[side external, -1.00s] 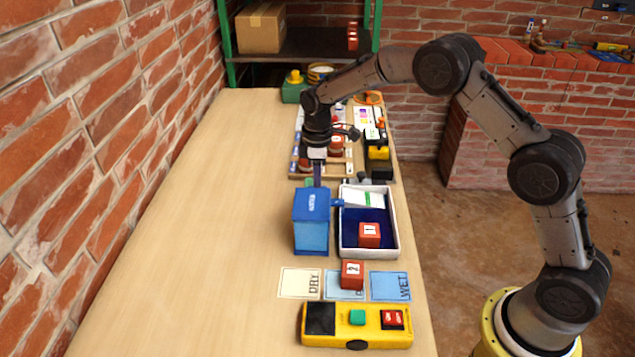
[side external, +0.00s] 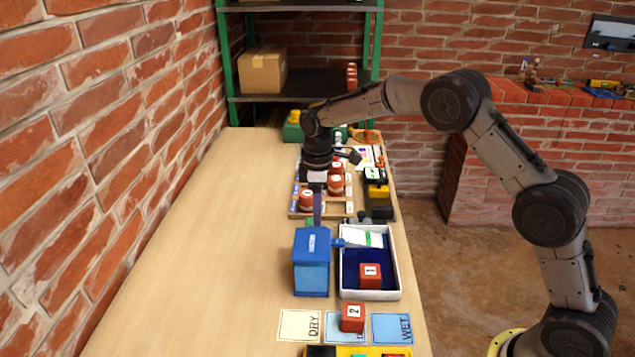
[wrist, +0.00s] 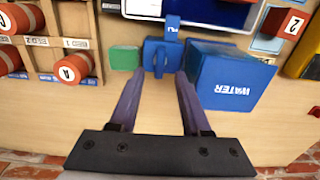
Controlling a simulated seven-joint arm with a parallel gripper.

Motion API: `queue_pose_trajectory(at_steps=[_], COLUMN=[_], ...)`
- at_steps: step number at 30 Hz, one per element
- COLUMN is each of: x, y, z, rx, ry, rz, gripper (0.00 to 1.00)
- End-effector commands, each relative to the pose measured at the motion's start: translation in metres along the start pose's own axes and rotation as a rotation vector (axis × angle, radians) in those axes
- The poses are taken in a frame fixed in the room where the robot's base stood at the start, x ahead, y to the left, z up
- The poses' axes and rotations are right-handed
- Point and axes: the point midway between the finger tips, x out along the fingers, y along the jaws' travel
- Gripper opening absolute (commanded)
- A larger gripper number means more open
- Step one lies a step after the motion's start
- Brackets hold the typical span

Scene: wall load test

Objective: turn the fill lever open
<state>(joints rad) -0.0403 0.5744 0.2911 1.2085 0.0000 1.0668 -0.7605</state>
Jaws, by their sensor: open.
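The blue WATER tank (side external: 312,264) stands on the bench, left of the white-rimmed tray. In the wrist view, the WATER tank (wrist: 228,80) is to the right of my fingers. A small blue block with an upright blue handle, which looks like the fill lever (wrist: 161,62), adjoins the tank's left side there. My gripper (wrist: 160,77) is open, its two purple fingers on either side of the handle's lower end. Whether they touch it I cannot tell. In the side view my gripper (side external: 317,210) points down just behind the tank, which hides the lever.
A green block (wrist: 125,57) lies left of the lever. The tray (side external: 397,270) holds a red cube (side external: 370,276). Another red cube (side external: 352,318) is by the DRY card (side external: 300,325) and WET card (side external: 392,328). The bench's left side is clear.

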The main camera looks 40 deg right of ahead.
Motion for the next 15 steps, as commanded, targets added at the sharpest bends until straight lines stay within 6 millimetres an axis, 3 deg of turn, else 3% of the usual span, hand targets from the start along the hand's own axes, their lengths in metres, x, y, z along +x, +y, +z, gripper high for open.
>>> queue_pose_trajectory(at_steps=[6, 15], x=[-0.051, -0.091], y=[0.001, 0.0], z=[-0.001, -0.001], rx=[0.0, -0.001], ry=[0.004, 0.002], rz=[0.004, 0.002], gripper=[0.47, 0.47])
